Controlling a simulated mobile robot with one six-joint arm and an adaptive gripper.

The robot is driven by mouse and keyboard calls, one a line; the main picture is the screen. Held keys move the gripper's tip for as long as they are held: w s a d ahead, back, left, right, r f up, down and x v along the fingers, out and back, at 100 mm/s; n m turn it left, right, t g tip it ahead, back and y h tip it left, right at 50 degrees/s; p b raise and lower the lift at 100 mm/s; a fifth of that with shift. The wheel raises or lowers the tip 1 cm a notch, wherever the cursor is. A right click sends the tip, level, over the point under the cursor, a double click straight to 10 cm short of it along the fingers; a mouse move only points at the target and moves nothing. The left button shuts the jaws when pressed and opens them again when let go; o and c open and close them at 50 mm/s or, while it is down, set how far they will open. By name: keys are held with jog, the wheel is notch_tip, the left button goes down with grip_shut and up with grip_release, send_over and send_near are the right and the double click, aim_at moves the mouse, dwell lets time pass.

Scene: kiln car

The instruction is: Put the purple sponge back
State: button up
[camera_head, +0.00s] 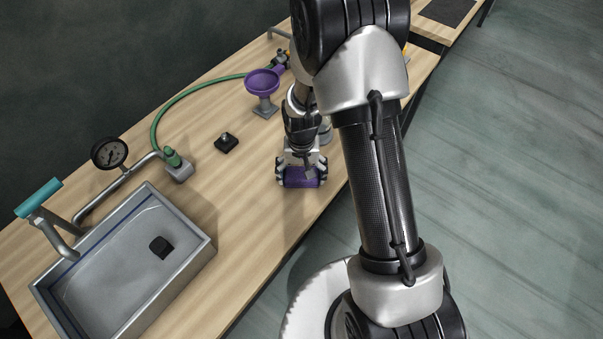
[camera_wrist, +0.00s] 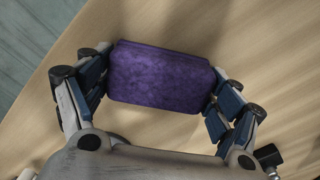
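The purple sponge (camera_head: 303,178) is at the front edge of the wooden bench, between the fingers of my gripper (camera_head: 301,176). In the wrist view the sponge (camera_wrist: 160,76) is a mottled purple block lying crosswise. The blue finger pads of my gripper (camera_wrist: 160,85) meet its two short ends, so the gripper is shut on it. I cannot tell whether its underside touches the bench. In the head view the fingers hide part of the sponge.
A metal sink (camera_head: 188,263) with a dark block (camera_head: 159,247) inside is at the left. Bare bench lies between sink and gripper.

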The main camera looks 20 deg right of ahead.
jog(key=o, duration=0.3)
dwell(0.5)
jog(key=shift+r, duration=0.15)
jog(key=shift+r+p, duration=2.9)
jog(key=shift+r, duration=0.95)
notch_tip(320, 180, up, 12)
jog(key=shift+r, duration=0.1)
